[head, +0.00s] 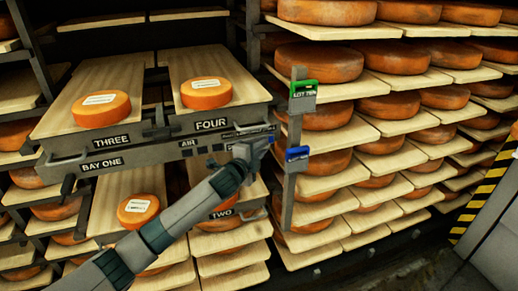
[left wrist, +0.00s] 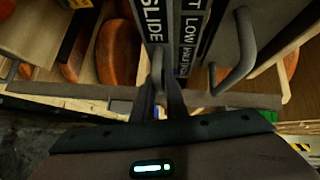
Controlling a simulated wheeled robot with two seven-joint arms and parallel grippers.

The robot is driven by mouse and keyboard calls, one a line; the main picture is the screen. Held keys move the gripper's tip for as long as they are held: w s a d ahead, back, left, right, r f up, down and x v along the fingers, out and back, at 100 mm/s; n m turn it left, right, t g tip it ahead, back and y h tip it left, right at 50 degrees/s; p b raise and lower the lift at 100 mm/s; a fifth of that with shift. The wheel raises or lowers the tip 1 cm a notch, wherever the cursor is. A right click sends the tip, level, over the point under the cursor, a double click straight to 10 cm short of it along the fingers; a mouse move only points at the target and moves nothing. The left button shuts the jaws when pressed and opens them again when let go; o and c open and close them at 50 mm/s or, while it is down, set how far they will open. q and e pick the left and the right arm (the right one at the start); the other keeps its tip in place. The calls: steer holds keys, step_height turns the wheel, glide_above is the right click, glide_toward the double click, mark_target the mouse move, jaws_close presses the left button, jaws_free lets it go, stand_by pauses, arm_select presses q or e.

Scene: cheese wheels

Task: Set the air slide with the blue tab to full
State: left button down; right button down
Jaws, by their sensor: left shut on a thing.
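My left gripper (head: 262,141) reaches up to the right end of the front rail, near the AIR label (head: 188,144) and below the FOUR board. In the left wrist view its fingers (left wrist: 167,95) are shut on a narrow grey upright piece (left wrist: 157,62), beside labels reading SLIDE (left wrist: 152,22) and LOW (left wrist: 190,30). The gripper and arm hide much of this part of the rail, and I cannot make out the held piece's tab colour. A blue tag (head: 297,153) hangs on the post to the right, apart from the gripper. My right gripper is not in view.
A green tag (head: 303,90) is higher on the same post (head: 291,190). Cheese wheels (head: 101,109) (head: 206,93) lie on boards above the rail. A curved grey handle (left wrist: 238,55) stands close right of the fingers. Loaded shelves fill the right side.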

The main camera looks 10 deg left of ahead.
arm_select(q)
steer(key=c, duration=1.9)
jaws_free()
steer(key=shift+d+f, duration=0.25)
steer(key=shift+f, duration=0.1)
steer(key=shift+o, duration=0.2)
steer(key=shift+w+r, duration=0.1)
steer(key=shift+w, duration=0.05)
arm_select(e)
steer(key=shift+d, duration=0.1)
